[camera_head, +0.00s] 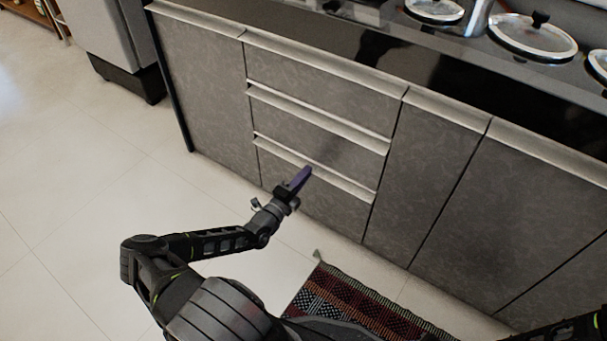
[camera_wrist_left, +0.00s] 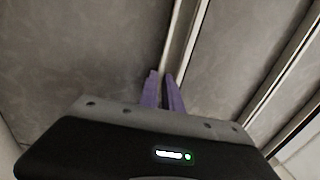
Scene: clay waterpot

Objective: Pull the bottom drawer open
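The grey cabinet has a stack of three drawers in the head view. The bottom drawer (camera_head: 282,170) sits under a light metal handle strip (camera_head: 345,184) and looks flush with the cabinet front. My left gripper (camera_head: 303,175) reaches this strip near its middle. In the left wrist view, its two purple fingers (camera_wrist_left: 161,76) are close together, with a narrow gap, and the light strip (camera_wrist_left: 182,40) runs into that gap. They look shut on the strip, though the contact is partly hidden. My right gripper is out of view.
The middle drawer (camera_head: 300,128) and top drawer (camera_head: 320,88) look shut. Cabinet doors (camera_head: 430,170) stand to the right. A patterned rug (camera_head: 345,305) lies on the floor in front. Pale tiled floor (camera_head: 90,190) to the left is clear. Pots with lids (camera_head: 530,38) stand on the counter.

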